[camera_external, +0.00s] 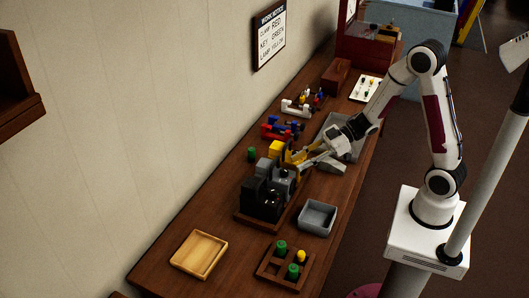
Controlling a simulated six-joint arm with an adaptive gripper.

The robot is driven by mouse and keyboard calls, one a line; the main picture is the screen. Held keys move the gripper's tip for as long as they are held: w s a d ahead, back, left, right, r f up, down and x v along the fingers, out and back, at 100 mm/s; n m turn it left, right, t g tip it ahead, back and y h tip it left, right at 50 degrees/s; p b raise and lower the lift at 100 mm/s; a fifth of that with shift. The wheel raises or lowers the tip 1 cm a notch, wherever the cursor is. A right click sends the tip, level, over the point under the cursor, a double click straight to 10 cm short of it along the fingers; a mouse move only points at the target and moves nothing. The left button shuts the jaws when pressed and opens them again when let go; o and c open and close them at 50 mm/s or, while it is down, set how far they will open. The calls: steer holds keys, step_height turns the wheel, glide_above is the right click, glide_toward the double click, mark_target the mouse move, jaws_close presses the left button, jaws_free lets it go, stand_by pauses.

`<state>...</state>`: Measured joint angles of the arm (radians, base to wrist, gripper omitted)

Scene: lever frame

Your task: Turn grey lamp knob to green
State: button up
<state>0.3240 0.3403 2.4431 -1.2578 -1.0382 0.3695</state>
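My gripper (303,163) reaches in from the right, low over the middle of the bench, beside a yellow part (293,155) and a dark unit. The dark unit (259,196) has black and grey blocks on a wooden base. A grey block (283,180) sits on its right side, just below my gripper. I cannot pick out the grey lamp knob or its setting at this size. The fingers are small and overlap the yellow part, so I cannot tell whether they are open or touching it.
A wall notice (269,34) seems to read clamp red, key green, lamp yellow. A grey bin (317,217), a wooden tray (199,254) and a rack with green and yellow pieces (286,266) stand near the front. Red, blue and white clamps (282,129) lie behind.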

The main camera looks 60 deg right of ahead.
mark_target(285, 170)
steer(key=shift+x, duration=3.6)
jaws_close()
